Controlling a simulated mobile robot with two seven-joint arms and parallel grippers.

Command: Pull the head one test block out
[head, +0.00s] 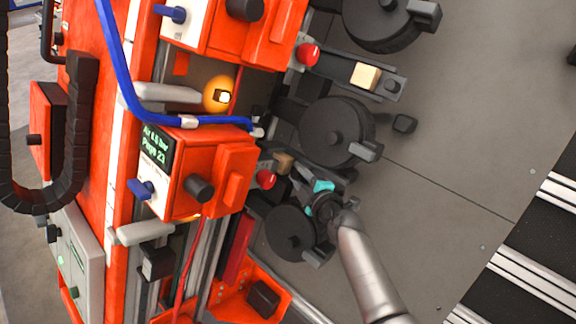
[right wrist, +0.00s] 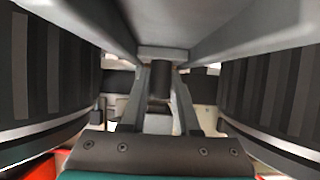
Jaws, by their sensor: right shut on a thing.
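A small brown test block (head: 283,162) sits beside the red knob of the orange head with the green display (head: 162,145), between two black wheels. My right gripper (head: 297,177), with its teal part, reaches in between these wheels from the lower right, its fingers toward the block. In the right wrist view the fingers close around a dark piece (right wrist: 160,78), which I take to be this block in shadow. The exact contact is hard to see. My left gripper is not in view.
Black wheels stand close on both sides of my right gripper, the upper one (head: 335,130) and the lower one (head: 290,233). A second, pale block (head: 366,76) sits on the bracket above. A blue hose (head: 125,75) hangs across the orange frame. Grey floor (head: 450,110) is clear to the right.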

